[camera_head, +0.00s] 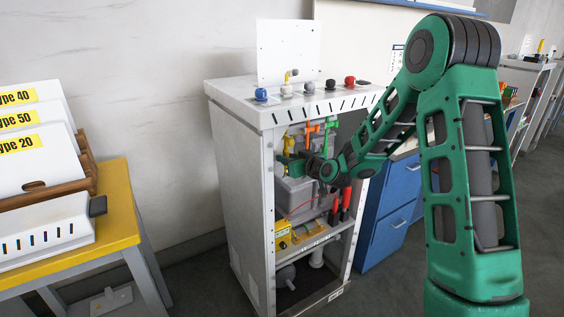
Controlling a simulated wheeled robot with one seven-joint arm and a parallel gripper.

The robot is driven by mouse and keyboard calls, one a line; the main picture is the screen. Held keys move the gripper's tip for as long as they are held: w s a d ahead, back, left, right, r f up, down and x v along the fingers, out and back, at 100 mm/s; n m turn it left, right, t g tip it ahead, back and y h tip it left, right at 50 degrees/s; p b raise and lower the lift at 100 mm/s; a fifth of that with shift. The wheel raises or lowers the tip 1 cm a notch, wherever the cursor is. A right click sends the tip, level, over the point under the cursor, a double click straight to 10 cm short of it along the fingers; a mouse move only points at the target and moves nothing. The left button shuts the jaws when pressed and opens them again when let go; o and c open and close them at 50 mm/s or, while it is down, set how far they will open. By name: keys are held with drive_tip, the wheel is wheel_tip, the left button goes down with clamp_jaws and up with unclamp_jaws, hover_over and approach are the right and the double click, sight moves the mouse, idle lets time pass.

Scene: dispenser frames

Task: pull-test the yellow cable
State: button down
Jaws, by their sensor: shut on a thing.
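The yellow cable (290,144) hangs near the upper left of the open front of the white dispenser frame (238,172). It is small in this view, and its lower part is hidden behind my gripper. My gripper (284,160) reaches in from the right at the end of my green arm and is shut on the yellow cable. The fingertips are too small to show exactly where they hold. An orange cable (309,133) and a green one (328,129) hang to the right of it, apart from my gripper.
Several coloured knobs (261,95) stand on the frame's top. Inside, below my arm, are a grey box (294,194), a yellow box (283,236) and red-handled tools (346,203). A yellow table (122,200) with labelled white panels stands at left. Blue drawers (388,232) stand at right.

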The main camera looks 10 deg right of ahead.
drive_tip(key=shift+s+a+f, duration=0.15)
drive_tip(key=shift+s+f, duration=0.05)
drive_tip(key=shift+f, duration=0.2)
idle(0.5)
drive_tip(key=shift+r, duration=0.15)
idle(0.4)
drive_tip(key=shift+c, duration=1.8)
unclamp_jaws()
drive_tip(key=shift+w+r, duration=0.15)
drive_tip(key=shift+r, duration=0.05)
drive_tip(key=s+d, duration=0.3)
drive_tip(key=s, duration=0.6)
drive_tip(key=shift+s+d, duration=0.2)
drive_tip(key=shift+s, duration=0.05)
